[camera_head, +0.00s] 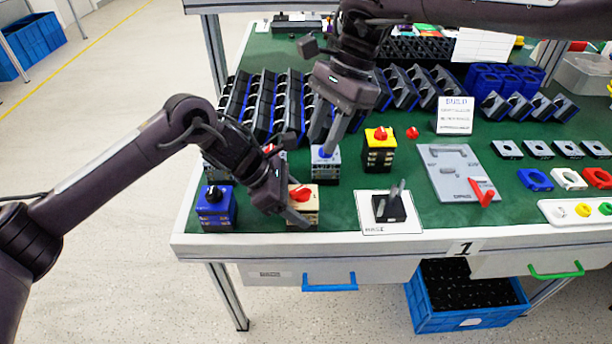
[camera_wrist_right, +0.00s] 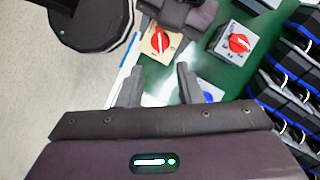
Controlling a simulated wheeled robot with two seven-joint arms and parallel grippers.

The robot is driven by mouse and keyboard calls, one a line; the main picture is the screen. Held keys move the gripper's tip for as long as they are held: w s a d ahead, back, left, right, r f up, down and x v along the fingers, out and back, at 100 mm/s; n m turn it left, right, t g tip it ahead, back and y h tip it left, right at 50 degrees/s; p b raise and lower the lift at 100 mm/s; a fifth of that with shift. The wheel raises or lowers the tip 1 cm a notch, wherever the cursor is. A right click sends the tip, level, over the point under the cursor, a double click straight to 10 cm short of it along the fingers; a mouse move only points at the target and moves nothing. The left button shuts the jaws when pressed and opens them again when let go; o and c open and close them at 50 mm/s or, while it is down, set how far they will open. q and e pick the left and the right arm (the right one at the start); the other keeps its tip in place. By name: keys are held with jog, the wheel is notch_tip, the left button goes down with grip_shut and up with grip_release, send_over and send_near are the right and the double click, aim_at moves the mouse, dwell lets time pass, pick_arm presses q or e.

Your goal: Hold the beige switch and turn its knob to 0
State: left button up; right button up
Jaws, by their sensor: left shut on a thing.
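The beige switch (camera_head: 303,214) with a red knob (camera_head: 301,193) stands at the table's front edge. My left gripper (camera_head: 286,212) is shut on its body. In the right wrist view the beige switch (camera_wrist_right: 151,55) shows its red knob (camera_wrist_right: 160,42) from above, with a white pointer line; its markings are too small to read. My right gripper (camera_head: 336,132) is behind the beige switch in the head view, above a grey switch with a blue knob (camera_head: 325,165). In the right wrist view its two fingers (camera_wrist_right: 158,82) are apart with nothing between them.
A blue switch with a black knob (camera_head: 217,210) stands left of the beige one. A yellow-topped switch (camera_head: 379,150) stands to the right. A grey switch with a red knob (camera_wrist_right: 235,43) is close by. A black stand on a white card (camera_head: 389,208) is right of the beige switch.

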aim_at(302, 188)
jog(key=x, duration=1)
jog(key=shift+a, duration=0.1)
jog(key=shift+r, duration=0.1)
grip_shut()
